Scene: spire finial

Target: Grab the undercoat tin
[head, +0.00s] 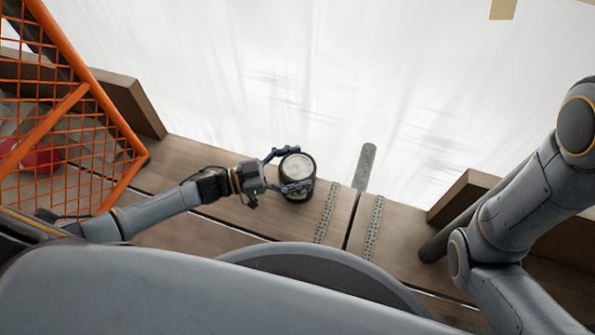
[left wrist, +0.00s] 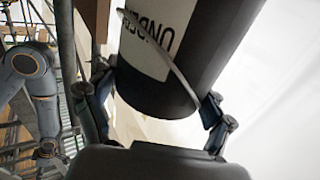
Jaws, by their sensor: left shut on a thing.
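The undercoat tin (head: 298,172) is a dark round tin with a pale lid, seen from above near the outer edge of the planks in the head view. In the left wrist view the tin (left wrist: 184,62) fills the upper middle, with a white label reading "UND..." and a thin wire handle across it. My left gripper (head: 287,170) is shut on the tin, one finger on each side of its body. Its fingers also show in the left wrist view (left wrist: 155,110). Whether the tin touches the planks is unclear.
Wooden planks (head: 225,210) form the deck, with perforated metal strips (head: 373,228) across them. An orange mesh barrier (head: 75,115) stands at left, with a red thing (head: 40,157) behind it. A grey pole end (head: 365,165) rises beyond the plank edge. White sheeting (head: 300,70) hangs beyond.

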